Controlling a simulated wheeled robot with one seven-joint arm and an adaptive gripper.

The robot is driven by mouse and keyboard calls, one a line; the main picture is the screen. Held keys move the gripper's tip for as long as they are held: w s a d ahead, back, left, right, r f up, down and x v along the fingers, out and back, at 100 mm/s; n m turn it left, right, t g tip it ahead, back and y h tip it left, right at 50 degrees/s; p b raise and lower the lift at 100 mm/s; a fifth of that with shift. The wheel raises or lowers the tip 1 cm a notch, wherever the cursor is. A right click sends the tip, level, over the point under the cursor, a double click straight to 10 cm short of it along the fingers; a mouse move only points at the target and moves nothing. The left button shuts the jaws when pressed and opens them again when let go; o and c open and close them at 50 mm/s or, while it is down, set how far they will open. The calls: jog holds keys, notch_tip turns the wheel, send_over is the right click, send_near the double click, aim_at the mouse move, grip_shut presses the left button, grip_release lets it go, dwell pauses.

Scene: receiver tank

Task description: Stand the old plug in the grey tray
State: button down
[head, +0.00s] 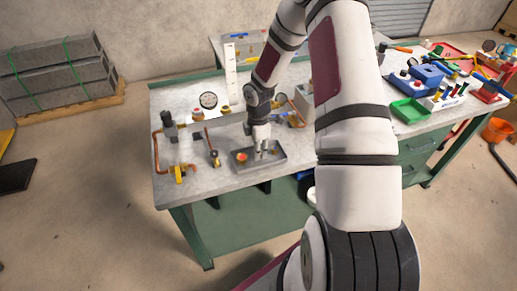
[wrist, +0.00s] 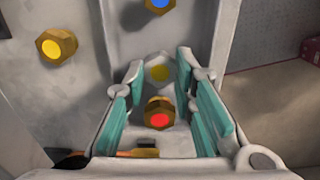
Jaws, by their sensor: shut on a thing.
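The grey tray (head: 274,160) lies near the front edge of the bench. My gripper (head: 262,152) points down into it, and in the wrist view my gripper (wrist: 159,72) has its teal pads closed in on a dull plug with a faded yellow face, which I take for the old plug (wrist: 160,73). Its lower end is hidden, so I cannot tell whether it touches the tray floor. A brass plug with a red face (wrist: 158,114) shows between the fingers, nearer the camera; it also shows in the tray, left of my gripper, in the head view (head: 242,156).
A blue-faced plug (wrist: 159,4) and a brass yellow-faced plug (wrist: 57,46) lie near my fingers. Copper pipework with a yellow valve (head: 179,172) stands left of the tray. A green bin (head: 409,110) is on the right.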

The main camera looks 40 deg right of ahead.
jog(key=c, duration=1.3)
grip_release()
jog(key=shift+c, duration=0.2)
jog(key=s+a+r+m+h, duration=0.1)
jog(key=a+r, duration=0.1)
jog(key=r, duration=0.9)
jog(key=s+a+r+m, duration=0.1)
jog(key=r+m, duration=0.1)
jog(key=r, duration=0.8)
jog(key=s+a+r+m+t, duration=0.2)
jog(key=s+a+r+m, duration=0.4)
jog(key=s+r, duration=0.3)
jog(key=s+a+r+m+t+y, duration=0.1)
jog(key=s+a+r+m+t, duration=0.2)
jog(key=s+a+r+m, duration=0.2)
jog(key=shift+s+a+r+m+t, duration=0.35)
jog(key=shift+s+a+r, duration=1.65)
jog(key=shift+s, duration=1.1)
